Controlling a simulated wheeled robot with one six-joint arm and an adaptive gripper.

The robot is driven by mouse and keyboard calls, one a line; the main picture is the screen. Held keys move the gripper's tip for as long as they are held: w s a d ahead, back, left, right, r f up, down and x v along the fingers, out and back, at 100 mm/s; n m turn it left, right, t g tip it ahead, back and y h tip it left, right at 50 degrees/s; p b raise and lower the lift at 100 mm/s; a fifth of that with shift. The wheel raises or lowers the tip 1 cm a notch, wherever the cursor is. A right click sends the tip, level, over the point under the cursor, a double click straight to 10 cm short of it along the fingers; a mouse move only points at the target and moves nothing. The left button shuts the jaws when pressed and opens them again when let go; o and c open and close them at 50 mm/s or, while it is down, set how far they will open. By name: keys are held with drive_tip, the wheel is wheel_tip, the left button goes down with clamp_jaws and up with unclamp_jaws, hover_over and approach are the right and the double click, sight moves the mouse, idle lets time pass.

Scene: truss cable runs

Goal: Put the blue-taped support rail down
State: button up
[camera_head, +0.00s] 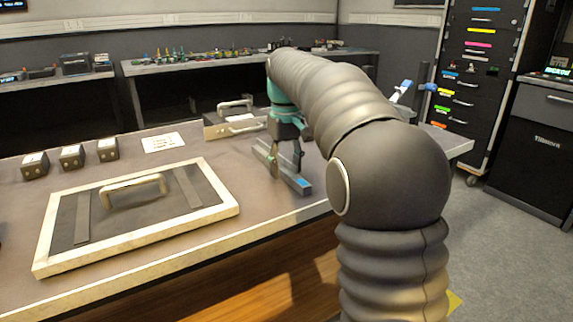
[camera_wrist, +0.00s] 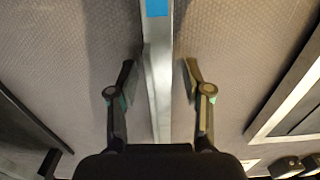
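The support rail (camera_head: 292,178) is a grey metal bar with blue tape at its near end. It appears to lie flat on the grey workbench (camera_head: 240,172), close to the front edge. My gripper (camera_head: 287,166) points down over the rail. In the wrist view, the rail (camera_wrist: 159,90) runs between the two fingers of my gripper (camera_wrist: 158,70), with its blue tape at the top. A narrow gap shows between each finger and the rail, so the gripper is open around it. My arm hides part of the bench to the right.
A framed panel with a handle (camera_head: 140,212) lies left of the rail. Several small dark blocks (camera_head: 72,157) and a white card (camera_head: 163,143) sit behind it. A handled tray (camera_head: 235,124) stands behind the rail. A drawer cabinet (camera_head: 478,75) stands at the right.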

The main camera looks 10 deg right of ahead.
sight(286, 169)
wheel_tip(286, 169, up, 12)
drive_tip(key=p, duration=0.2)
drive_tip(key=shift+r+p, duration=0.15)
drive_tip(key=shift+p, duration=0.15)
drive_tip(key=s+f+m+t, duration=0.2)
drive_tip(key=s+f+t, duration=0.15)
drive_tip(key=s, duration=1.15)
drive_tip(key=s+f+m+t, duration=0.1)
drive_tip(key=s+f+t, duration=0.1)
drive_tip(key=s+f, duration=1.3)
drive_tip(key=shift+s+f+m, duration=0.25)
drive_tip(key=shift+f+m, duration=0.05)
drive_tip(key=shift+f, duration=0.25)
drive_tip(key=shift+d, duration=0.1)
